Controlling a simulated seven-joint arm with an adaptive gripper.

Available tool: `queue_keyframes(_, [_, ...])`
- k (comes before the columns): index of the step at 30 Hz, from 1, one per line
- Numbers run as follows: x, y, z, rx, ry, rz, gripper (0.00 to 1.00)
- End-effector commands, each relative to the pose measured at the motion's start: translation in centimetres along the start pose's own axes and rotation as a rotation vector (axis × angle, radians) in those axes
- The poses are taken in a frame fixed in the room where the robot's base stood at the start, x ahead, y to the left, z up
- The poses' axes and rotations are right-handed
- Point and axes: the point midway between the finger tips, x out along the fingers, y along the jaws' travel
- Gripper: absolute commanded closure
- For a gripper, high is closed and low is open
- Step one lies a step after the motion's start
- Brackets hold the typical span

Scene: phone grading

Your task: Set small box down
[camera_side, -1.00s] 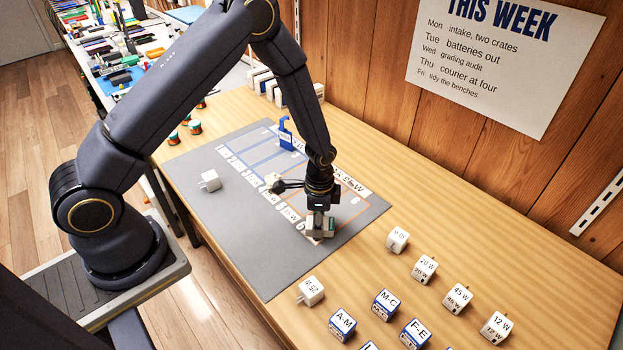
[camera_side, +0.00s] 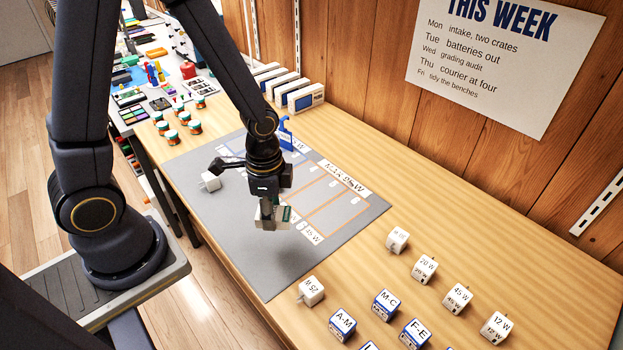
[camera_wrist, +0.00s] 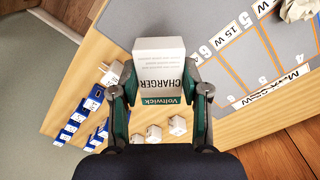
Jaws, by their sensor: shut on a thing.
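My gripper (camera_side: 268,218) is shut on a small white and green box (camera_wrist: 163,72), held above the grey mat (camera_side: 277,272). In the wrist view the box sits between the two fingers and reads "CHARGER" and "Voltwick". In the side view my wrist and fingers hide much of the box. The mat carries orange and blue outlined lanes with wattage labels.
White plug cubes (camera_side: 424,268) and blue-and-white labelled cubes (camera_side: 386,304) stand on the wood at the front right. A blue stand (camera_side: 285,133) is at the mat's back. Small jars (camera_side: 184,118) stand at the left. The mat's front is clear.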

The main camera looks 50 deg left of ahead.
Motion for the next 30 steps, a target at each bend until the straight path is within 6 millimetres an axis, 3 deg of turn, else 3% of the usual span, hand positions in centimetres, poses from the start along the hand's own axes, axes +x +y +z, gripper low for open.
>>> queue_keyframes(4, [-0.8, 0.9, 1.2, 0.02, -0.007, 0.004, 0.89])
queue_keyframes(7, [-1.3, 0.1, 0.5, 0.034, -0.002, -0.001, 0.89])
queue_keyframes(11, [-1.8, -3.4, 0.4, -0.031, 0.004, -0.005, 0.89])
queue_keyframes(14, [-2.1, -7.4, 1.4, -0.125, 0.01, -0.009, 0.89])
queue_keyframes(17, [-2.3, -11.7, 3.6, -0.244, 0.015, -0.014, 0.89])
queue_keyframes(22, [-2.3, -18.4, 10.2, -0.475, 0.02, -0.022, 0.89])
queue_keyframes(26, [-2.0, -21.2, 15.4, -0.63, 0.023, -0.028, 0.89])
queue_keyframes(30, [-1.6, -22.0, 19.3, -0.737, 0.021, -0.026, 0.89])
